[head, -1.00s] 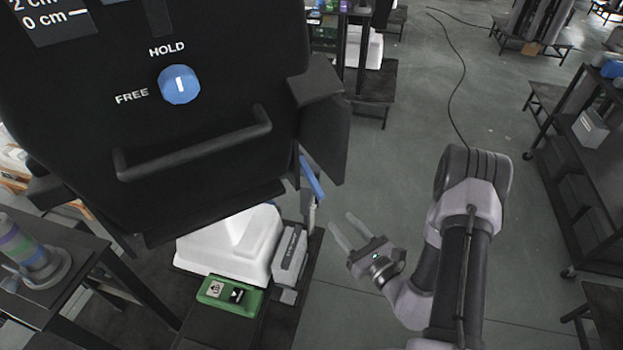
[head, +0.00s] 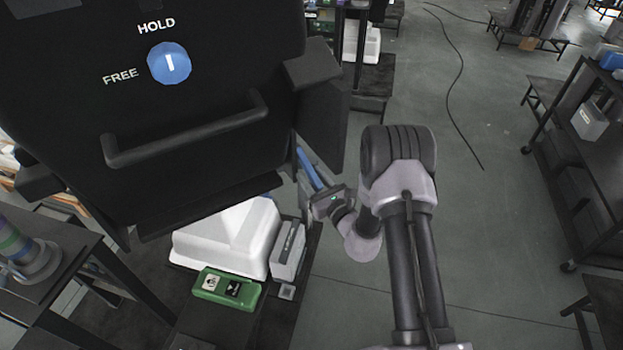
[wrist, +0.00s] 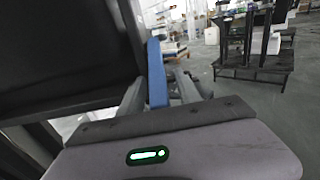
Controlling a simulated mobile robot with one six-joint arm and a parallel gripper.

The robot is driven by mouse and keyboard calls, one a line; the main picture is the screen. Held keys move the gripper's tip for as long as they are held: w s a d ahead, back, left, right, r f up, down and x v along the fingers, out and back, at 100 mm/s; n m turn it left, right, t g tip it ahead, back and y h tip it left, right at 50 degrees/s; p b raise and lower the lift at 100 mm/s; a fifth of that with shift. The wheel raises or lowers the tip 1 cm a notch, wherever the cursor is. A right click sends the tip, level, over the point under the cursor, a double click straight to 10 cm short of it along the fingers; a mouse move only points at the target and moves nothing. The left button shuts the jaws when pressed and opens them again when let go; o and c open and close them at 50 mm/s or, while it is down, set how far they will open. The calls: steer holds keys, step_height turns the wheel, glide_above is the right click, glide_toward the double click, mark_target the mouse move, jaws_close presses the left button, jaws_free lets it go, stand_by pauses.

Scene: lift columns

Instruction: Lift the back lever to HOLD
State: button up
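The back lever is a blue bar (head: 308,168) at the right side of the black machine. In the wrist view the blue lever (wrist: 157,72) stands between my two fingers. My gripper (head: 316,184) is at the lever. In the wrist view my gripper (wrist: 160,88) has its fingers apart, one on each side of the lever, and contact cannot be made out. A blue round dial (head: 169,63) on the black panel (head: 60,110) has a white mark pointing roughly up, towards the word HOLD. FREE is printed to its left.
A black handle bar (head: 190,138) crosses the panel. Below are a white base (head: 228,240), a grey box (head: 288,250) and a green box (head: 226,288). A dark shelf (head: 590,150) stands at the right. The floor between is open, with a cable (head: 460,80).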

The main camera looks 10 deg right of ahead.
jaws_close()
stand_by(1.4)
